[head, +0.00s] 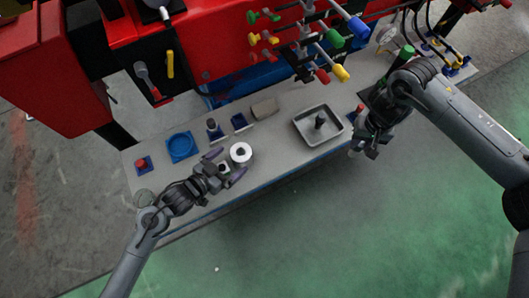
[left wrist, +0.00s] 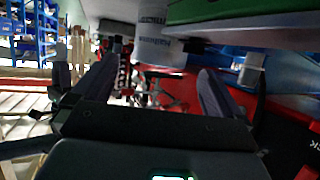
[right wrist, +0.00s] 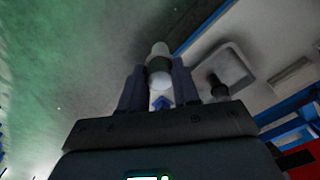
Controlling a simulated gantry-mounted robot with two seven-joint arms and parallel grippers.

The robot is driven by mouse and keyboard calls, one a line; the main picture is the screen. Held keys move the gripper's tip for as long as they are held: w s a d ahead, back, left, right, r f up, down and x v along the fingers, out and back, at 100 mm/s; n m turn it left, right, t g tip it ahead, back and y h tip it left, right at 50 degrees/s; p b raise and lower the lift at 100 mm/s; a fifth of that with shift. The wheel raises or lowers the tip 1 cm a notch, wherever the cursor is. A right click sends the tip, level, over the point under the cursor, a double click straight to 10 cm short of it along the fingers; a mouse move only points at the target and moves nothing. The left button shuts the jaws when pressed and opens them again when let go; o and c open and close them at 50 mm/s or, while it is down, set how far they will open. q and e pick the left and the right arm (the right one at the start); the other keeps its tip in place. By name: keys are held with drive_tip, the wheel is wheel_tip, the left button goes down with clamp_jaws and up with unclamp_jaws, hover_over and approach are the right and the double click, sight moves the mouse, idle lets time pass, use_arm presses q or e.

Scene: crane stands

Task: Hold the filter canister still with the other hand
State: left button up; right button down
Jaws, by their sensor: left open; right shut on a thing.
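The filter canister (head: 240,153), a white cylinder with a dark round opening on top, stands upright near the front edge of the bench. In the left wrist view the canister (left wrist: 160,42) shows dark printing and sits ahead of the fingers, roughly between their tips. My left gripper (head: 227,165) is open beside the canister; I cannot tell whether a finger touches it. My right gripper (head: 364,148) is past the bench's front edge, right of the tray. In the right wrist view it is shut on a white bottle with a dark green band (right wrist: 158,65).
A grey tray (head: 335,140) holds a dark upright object (head: 319,121). A blue ring-shaped holder (head: 180,147), a red-topped item (head: 141,163) and a tan block (head: 264,108) are on the bench. Coloured valve handles (head: 340,72) hang above the back. Green floor lies in front.

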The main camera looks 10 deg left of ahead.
sight(236, 157)
use_arm(q)
drive_tip(key=shift+b+x, duration=0.55)
drive_tip(key=shift+x, duration=2.45)
use_arm(e)
drive_tip(key=shift+f, duration=0.65)
use_arm(q)
drive_tip(key=c, duration=1.4)
